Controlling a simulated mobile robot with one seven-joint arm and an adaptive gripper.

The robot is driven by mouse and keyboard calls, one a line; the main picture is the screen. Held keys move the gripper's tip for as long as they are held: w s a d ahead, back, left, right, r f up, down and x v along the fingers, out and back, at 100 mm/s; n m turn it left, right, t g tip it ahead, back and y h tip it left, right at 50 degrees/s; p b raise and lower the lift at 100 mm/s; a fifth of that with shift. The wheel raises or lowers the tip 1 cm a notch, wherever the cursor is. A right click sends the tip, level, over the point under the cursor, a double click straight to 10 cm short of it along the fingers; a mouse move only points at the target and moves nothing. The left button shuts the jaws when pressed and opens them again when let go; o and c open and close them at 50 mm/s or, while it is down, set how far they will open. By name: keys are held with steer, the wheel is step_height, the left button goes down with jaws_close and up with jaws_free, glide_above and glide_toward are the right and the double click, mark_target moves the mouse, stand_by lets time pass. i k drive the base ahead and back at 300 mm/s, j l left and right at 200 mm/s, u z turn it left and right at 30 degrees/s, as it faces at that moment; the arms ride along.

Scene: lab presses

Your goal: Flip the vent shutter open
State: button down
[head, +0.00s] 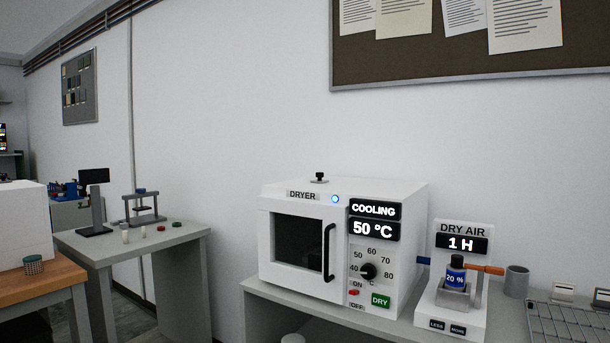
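A white dryer (300,243) stands on a grey bench, its dark-windowed door shut with a black bar handle (329,252). Its displays read "COOLING" and "50 °C", and a small blue light is lit. A small black knob-like part (319,178) sits on the dryer's top; it may be the vent shutter, but its position is too small to tell. A temperature dial (368,271), a red switch (355,292) marked ON and OFF, and a green DRY button (380,300) are on the front panel. My gripper is not in view.
A grey cup (517,282) and a wire rack (569,324) are further right. Space above the dryer is clear.

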mark_target(319, 174)
steer(key=i+j, duration=0.45)
steer(key=i, duration=0.15)
steer(key=i+j, duration=0.45)
steer(key=i, duration=0.15)
steer(key=i+j, duration=0.45)
steer(key=i, duration=0.2)
steer(key=i+j, duration=0.45)
steer(key=i, duration=0.15)
steer(key=j+u, duration=0.05)
